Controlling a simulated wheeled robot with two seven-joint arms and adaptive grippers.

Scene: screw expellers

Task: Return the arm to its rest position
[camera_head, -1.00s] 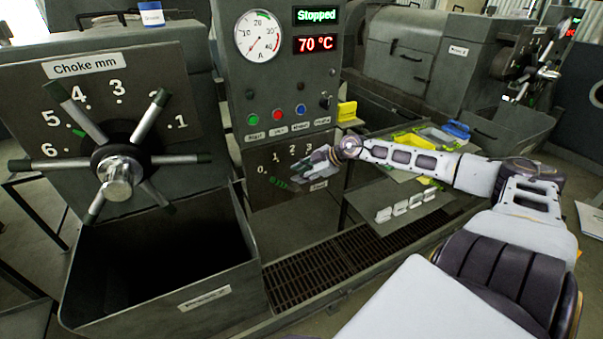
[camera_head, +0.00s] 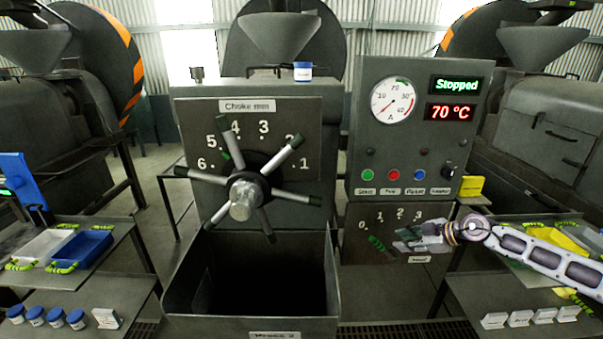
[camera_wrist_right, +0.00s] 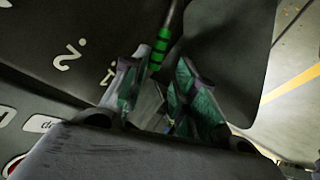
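My right arm (camera_head: 550,257) reaches in from the right in the head view. Its gripper (camera_head: 407,240) is in front of the lower panel with the 0 to 3 scale, below the control box. In the right wrist view the two fingers (camera_wrist_right: 160,80) stand apart with a gap between them, and I see nothing clamped there. A lever with green bands (camera_wrist_right: 162,42) shows just beyond the fingertips; its green end (camera_head: 379,243) is left of the gripper in the head view. Whether the fingers touch it I cannot tell. My left gripper is not in view.
The choke handwheel (camera_head: 243,195) and an open dark bin (camera_head: 180,297) stand left of the gripper. The control box (camera_head: 413,130) reads Stopped and 70 °C. A shelf with a yellow tray (camera_head: 556,240) and white tags (camera_head: 520,318) is at right; another shelf (camera_head: 75,285) is at left.

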